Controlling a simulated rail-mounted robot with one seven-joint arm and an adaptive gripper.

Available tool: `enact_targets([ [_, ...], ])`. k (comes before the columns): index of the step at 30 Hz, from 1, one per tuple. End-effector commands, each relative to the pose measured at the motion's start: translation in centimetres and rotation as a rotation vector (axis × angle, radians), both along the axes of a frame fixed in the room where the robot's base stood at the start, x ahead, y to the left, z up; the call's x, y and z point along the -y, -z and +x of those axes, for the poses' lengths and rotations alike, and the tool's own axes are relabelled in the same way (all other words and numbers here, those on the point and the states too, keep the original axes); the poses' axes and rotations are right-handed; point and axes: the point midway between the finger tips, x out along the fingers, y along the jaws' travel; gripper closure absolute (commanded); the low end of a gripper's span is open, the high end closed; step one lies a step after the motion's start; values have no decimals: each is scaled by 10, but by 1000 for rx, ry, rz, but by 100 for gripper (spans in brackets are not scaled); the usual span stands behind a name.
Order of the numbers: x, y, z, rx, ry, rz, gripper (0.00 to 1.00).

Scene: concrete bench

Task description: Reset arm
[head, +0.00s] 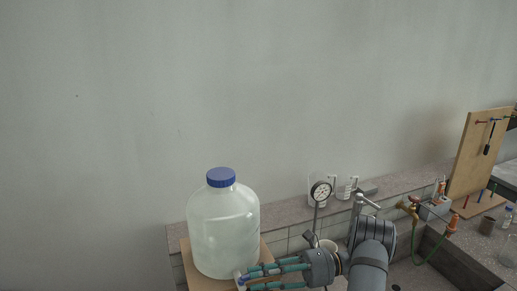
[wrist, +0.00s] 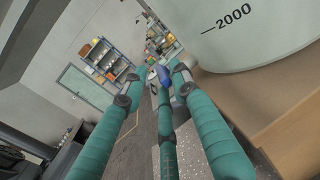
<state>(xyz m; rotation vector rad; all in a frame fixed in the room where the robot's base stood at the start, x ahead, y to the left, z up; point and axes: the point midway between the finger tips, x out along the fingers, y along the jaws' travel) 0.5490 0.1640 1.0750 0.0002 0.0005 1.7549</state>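My gripper (head: 255,277) is at the lower middle of the head view, its teal fingers pointing left at the lower right side of a large translucent carboy with a blue cap (head: 221,177). In the wrist view the three teal fingers (wrist: 163,82) run forward, spaced apart. A small blue piece (wrist: 163,75) shows by the fingertips; I cannot tell whether they touch it. The carboy's wall (wrist: 255,35), marked 2000, is close at the upper right of the wrist view.
The carboy stands on a wooden block (wrist: 285,130). A dial gauge (head: 320,191) and glass beakers stand behind my arm. Brass taps with a green hose (head: 414,240) and a wooden tool board (head: 470,155) are at the right. The wall above is bare.

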Motion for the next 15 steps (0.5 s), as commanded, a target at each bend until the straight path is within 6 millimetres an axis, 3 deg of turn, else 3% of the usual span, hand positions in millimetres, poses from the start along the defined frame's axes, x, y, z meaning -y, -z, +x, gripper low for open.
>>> enact_targets([
  [15,1,0,-3,1,56,0,72],
])
